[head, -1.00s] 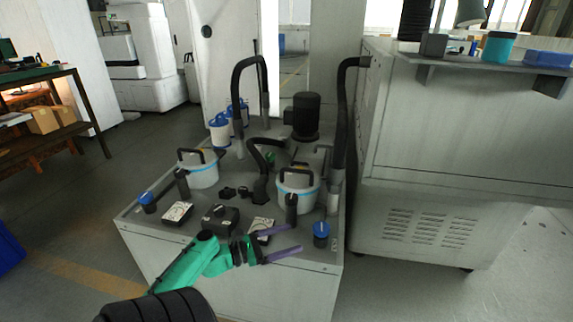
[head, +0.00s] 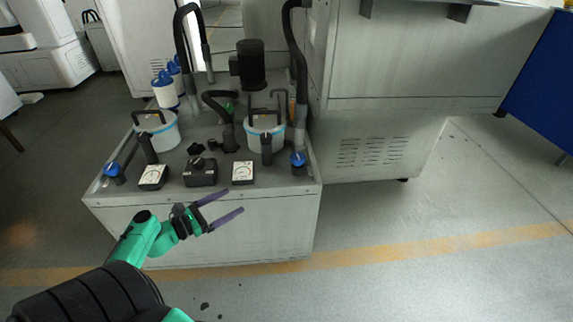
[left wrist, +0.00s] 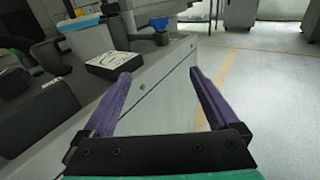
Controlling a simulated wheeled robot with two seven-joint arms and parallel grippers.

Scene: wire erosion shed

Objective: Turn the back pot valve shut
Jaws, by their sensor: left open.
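Two blue-topped valves stand on the grey cabinet (head: 270,215) beside the white lidded pots: a left valve (head: 114,170) by the left pot (head: 160,132), and a right valve (head: 298,160) by the right pot (head: 272,128). I cannot tell which one is the back pot valve. A blue valve also shows in the left wrist view (left wrist: 159,24). My left gripper (head: 231,203) is open and empty, with purple fingers, in front of the cabinet's front face and apart from both valves. It also shows in the left wrist view (left wrist: 160,76). My right gripper is out of view.
Gauge boxes (head: 243,173) and a black control box (head: 200,171) line the cabinet's front edge. Black hoses (head: 295,60) and a dark motor (head: 250,65) rise behind. A large grey machine (head: 380,140) stands at right. The floor in front is clear.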

